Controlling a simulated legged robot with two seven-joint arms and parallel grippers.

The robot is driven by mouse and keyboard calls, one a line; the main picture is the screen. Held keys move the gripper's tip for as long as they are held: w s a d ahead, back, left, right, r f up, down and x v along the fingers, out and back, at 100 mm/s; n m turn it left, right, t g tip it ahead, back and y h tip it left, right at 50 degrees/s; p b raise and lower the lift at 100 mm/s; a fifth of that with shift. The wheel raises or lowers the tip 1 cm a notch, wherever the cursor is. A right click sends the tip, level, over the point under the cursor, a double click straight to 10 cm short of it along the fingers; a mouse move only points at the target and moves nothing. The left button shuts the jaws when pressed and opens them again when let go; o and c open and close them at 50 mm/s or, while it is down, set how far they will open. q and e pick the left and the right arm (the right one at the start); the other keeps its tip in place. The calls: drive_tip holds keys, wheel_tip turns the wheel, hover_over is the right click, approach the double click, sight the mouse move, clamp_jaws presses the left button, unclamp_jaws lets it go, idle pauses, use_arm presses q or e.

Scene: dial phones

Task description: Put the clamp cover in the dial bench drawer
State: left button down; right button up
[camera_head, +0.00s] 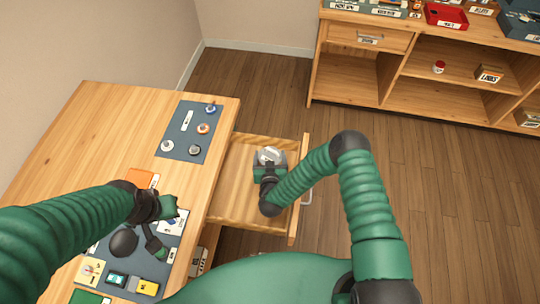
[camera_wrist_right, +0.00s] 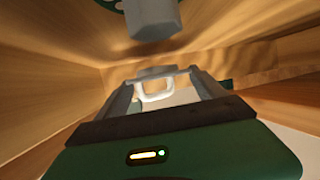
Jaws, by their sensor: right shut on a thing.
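The dial bench drawer (camera_head: 231,205) is pulled out from the right side of the wooden bench (camera_head: 100,137), and its light wood inside shows. My right gripper (camera_head: 270,156) is over the far part of the drawer, between its side walls. It is shut on a small pale grey-white piece, which I take as the clamp cover (camera_head: 269,153). In the right wrist view the piece shows as a white loop (camera_wrist_right: 154,91) between the fingertips, with wooden walls around. Whether it touches the drawer floor I cannot tell. My left gripper (camera_head: 166,222) is above the bench's near mat; its finger gap is unclear.
A dark mat (camera_head: 178,133) with several small dial parts lies at the bench's far right. A near mat (camera_head: 157,262) carries small boxes and parts, partly hidden by my left arm. A wooden shelf unit (camera_head: 390,75) stands at the back right. Bare floor lies right of the drawer.

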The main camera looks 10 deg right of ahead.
drive_tip(key=shift+f, duration=0.25)
drive_tip(key=o, duration=1.3)
drive_tip(key=shift+o, duration=0.2)
drive_tip(key=shift+r, duration=0.25)
drive_tip(key=shift+r+p, duration=0.55)
drive_tip(key=shift+r, duration=0.15)
drive_tip(key=v, duration=0.7)
drive_tip(key=shift+s+a+f, duration=0.1)
drive_tip(key=shift+s+f, duration=0.1)
drive_tip(key=shift+s, duration=0.05)
wheel_tip(320, 180, up, 7)
drive_tip(key=w+n+g+y, duration=0.2)
drive_tip(key=n+g+y, duration=0.2)
drive_tip(key=y, duration=0.1)
drive_tip(key=s+d+r+m+g+h, duration=0.1)
drive_tip(key=s+d+r+g, duration=0.2)
drive_tip(key=s, duration=0.6)
drive_tip(key=s+d+r+m+g+h, duration=0.1)
drive_tip(key=s+d+r+g, duration=0.2)
drive_tip(key=s+d+r, duration=0.3)
drive_tip(key=s+r, duration=0.2)
drive_tip(key=s, duration=0.1)
drive_tip(key=shift+s+d+r+g, duration=0.2)
drive_tip(key=shift+r+g, duration=0.1)
